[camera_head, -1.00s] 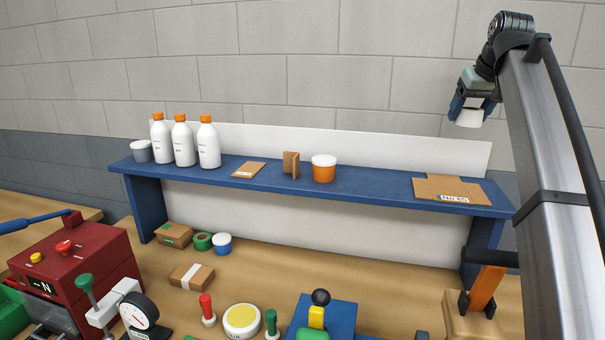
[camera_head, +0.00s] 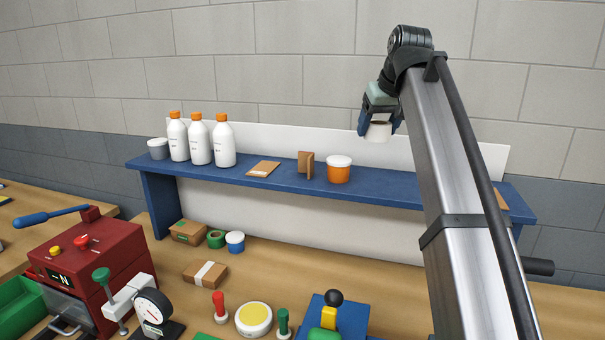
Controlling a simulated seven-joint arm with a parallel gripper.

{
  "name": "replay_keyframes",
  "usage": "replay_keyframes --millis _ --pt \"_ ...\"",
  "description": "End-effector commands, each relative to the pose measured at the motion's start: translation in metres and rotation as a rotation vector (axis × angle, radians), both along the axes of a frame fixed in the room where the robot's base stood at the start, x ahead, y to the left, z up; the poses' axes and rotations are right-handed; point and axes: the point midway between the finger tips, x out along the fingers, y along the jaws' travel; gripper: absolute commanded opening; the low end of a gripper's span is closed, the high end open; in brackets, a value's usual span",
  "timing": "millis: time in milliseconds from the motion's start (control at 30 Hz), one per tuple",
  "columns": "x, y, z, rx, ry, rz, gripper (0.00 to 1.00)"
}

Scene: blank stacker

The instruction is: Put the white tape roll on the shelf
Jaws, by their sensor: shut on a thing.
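My gripper (camera_head: 377,126) is shut on the white tape roll (camera_head: 377,133). It holds the roll in the air above the right half of the blue shelf (camera_head: 255,179), in front of the white back panel. The roll looks apart from the shelf top. The gripper points downward, and its fingers show at both sides of the roll.
The shelf top right of the orange tub looks clear up to my arm, which hides most flat cardboard farther right.

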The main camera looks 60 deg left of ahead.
Motion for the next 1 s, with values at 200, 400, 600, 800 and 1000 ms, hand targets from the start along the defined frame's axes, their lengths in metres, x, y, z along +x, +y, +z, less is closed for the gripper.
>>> replay_keyframes --millis 200,400,600,800,1000 --pt "0.0 -0.001 -0.022 -0.001 0.0 0.0 0.39" --pt "0.0 -0.002 -0.051 -0.001 0.001 -0.001 0.39" --pt "0.0 -0.001 -0.076 0.001 0.0 -0.001 0.39" --pt "0.0 -0.001 -0.091 -0.001 0.001 -0.001 0.39" --pt "0.0 -0.001 -0.114 0.0 0.0 -0.001 0.39"
